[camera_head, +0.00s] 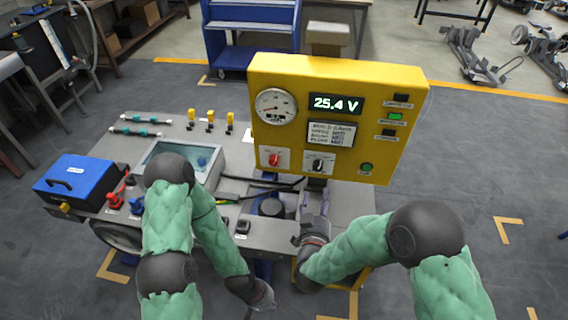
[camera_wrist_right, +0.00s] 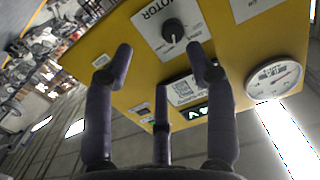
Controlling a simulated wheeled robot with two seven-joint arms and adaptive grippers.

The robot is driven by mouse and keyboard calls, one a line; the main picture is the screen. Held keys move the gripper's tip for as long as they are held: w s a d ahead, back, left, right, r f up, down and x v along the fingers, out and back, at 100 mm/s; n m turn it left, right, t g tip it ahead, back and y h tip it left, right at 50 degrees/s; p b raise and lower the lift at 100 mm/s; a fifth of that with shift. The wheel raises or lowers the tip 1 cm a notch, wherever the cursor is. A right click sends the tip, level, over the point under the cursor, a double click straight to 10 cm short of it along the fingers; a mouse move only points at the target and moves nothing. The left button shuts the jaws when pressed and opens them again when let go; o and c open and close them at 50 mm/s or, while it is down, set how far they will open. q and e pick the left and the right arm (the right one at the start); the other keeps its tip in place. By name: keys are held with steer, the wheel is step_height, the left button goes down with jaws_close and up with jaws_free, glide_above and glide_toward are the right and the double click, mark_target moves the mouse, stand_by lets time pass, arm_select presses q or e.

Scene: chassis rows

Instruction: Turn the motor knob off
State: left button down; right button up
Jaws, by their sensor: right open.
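The motor knob (camera_head: 318,163) is a black rotary knob on a white plate, low on the front of the yellow panel (camera_head: 350,80). In the right wrist view the motor knob (camera_wrist_right: 173,32) sits near the top, beside the word MOTOR, with a pale pointer mark. My right gripper (camera_head: 315,195) is just below the knob in the head view. Its purple fingers (camera_wrist_right: 160,75) are spread and empty in the wrist view, apart from the knob. My left gripper (camera_head: 264,297) hangs low at the front of the bench, small and dark, its jaws unclear.
A red knob (camera_head: 273,160) is left of the motor knob, and a green button (camera_head: 366,168) is to its right. The display (camera_head: 336,103) reads 25.4 V beside a round gauge (camera_head: 276,106). A blue box (camera_head: 80,180) and a grey screen unit (camera_head: 207,158) stand on the bench.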

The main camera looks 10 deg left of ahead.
mark_target(318, 168)
steer(key=shift+t, duration=0.3)
steer(key=w, duration=0.3)
steer(key=w+r+b, duration=0.1)
steer(key=w, duration=0.2)
steer(key=w+a+b, duration=0.1)
steer(key=w, duration=0.2)
steer(key=shift+a+r, duration=0.1)
steer(key=shift+r, duration=0.15)
steer(key=shift+w, duration=0.85)
arm_select(q)
steer(key=shift+a+f, duration=0.15)
steer(key=shift+f, duration=0.45)
steer(key=shift+a+f, duration=0.15)
steer(key=shift+f, duration=0.4)
arm_select(e)
steer(key=shift+r, duration=0.1)
jaws_close()
